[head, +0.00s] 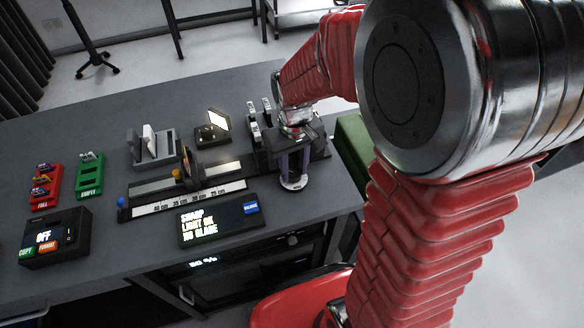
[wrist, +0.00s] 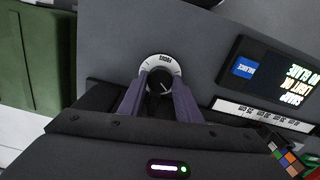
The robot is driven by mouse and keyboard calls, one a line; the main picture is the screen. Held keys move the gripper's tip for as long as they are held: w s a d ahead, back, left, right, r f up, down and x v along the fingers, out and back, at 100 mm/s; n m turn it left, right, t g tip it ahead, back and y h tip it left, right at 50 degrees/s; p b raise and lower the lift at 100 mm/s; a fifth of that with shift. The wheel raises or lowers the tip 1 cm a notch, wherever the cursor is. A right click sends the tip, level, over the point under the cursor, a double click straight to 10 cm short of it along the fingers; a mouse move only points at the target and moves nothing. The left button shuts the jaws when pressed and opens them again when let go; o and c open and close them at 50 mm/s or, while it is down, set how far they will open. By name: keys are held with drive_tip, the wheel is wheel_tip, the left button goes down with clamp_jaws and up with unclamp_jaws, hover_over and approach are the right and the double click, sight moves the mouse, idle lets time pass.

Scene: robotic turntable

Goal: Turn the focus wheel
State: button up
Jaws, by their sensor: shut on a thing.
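The focus wheel is a round dial with a white marked rim and a dark centre. In the wrist view the wheel (wrist: 161,64) sits between the tips of my gripper (wrist: 160,88), whose two purple fingers close on its dark centre. In the head view the wheel's white rim (head: 293,183) shows under my gripper (head: 294,172), which points down at the right end of the bench. A small screen (head: 219,218) left of the wheel reads "SHARP", "LIGHT OK" and "NO GLARE". It shows partly in the wrist view too, beside a blue button.
A ruler rail (head: 190,200) with a blue and a yellow knob runs left of my gripper. Red (head: 44,186) and green (head: 90,175) racks and a box reading "OFF" (head: 54,238) stand at the left. A lit lamp panel (head: 217,121) stands behind. A green box (head: 352,144) is at the right.

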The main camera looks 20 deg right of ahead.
sight(294, 172)
drive_tip(key=shift+w+r, duration=0.15)
drive_tip(key=shift+w, duration=0.05)
drive_tip(key=o, duration=1.1)
drive_tip(key=shift+s, duration=0.1)
drive_tip(key=shift+c, duration=0.2)
wheel_tip(294, 172, up, 14)
drive_tip(key=shift+f, duration=0.25)
